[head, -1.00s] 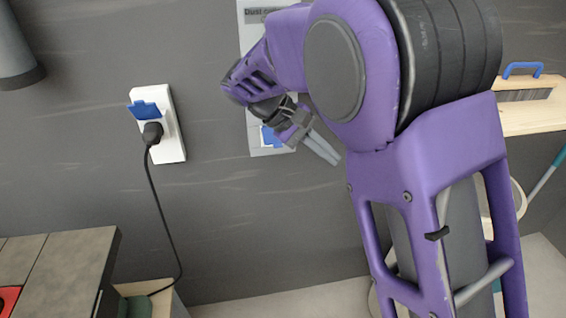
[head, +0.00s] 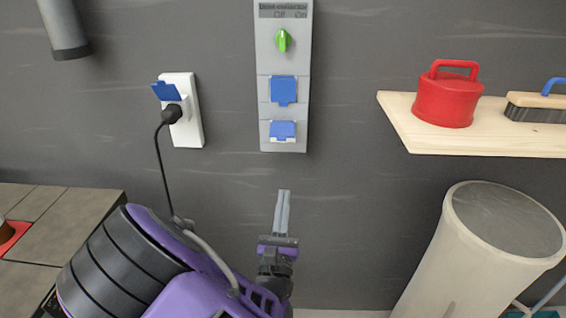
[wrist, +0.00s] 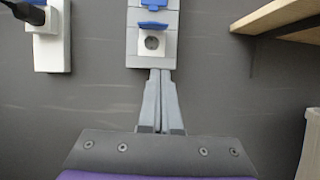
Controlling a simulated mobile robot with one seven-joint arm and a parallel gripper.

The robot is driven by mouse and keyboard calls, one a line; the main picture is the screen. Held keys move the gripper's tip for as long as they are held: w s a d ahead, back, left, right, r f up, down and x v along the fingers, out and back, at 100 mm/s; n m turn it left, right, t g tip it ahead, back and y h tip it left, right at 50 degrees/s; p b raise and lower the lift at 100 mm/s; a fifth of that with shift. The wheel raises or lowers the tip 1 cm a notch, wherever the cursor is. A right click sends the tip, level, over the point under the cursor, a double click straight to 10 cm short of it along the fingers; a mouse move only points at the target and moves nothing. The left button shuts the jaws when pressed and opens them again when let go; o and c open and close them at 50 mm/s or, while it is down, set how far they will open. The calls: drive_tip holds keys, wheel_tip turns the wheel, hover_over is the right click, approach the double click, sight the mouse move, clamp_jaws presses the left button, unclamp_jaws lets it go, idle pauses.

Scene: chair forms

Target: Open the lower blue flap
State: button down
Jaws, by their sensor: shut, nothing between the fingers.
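The lower blue flap (head: 282,129) is at the bottom of the grey wall panel (head: 262,60). In the wrist view the lower flap (wrist: 153,25) stands tilted up and out. The white socket with its round hole (wrist: 151,43) shows below it. The upper blue flap (head: 284,90) hangs down over its place, just above. My gripper (head: 283,192) is below the panel, pointing up, apart from it in the head view. In the wrist view my gripper's fingers (wrist: 160,72) are together and empty, just under the panel's lower edge.
A white wall socket (head: 190,135) with a black plug (head: 171,114) and cable is left of the panel. A wooden shelf (head: 420,135) with a red container (head: 447,98) and a brush (head: 535,110) is at right, above a pale bin (head: 435,245).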

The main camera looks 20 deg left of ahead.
drive_tip(key=n+y, duration=0.1)
approach(282, 131)
drive_tip(key=w, duration=0.4)
drive_tip(key=shift+w+a+r+y, duration=0.25)
drive_tip(key=shift+a+r+y, duration=0.05)
drive_tip(key=shift+r, duration=0.1)
drive_tip(key=shift+a+r+g+p, duration=0.1)
drive_tip(key=shift+r+g+p, duration=0.15)
drive_tip(key=shift+g+p, duration=0.15)
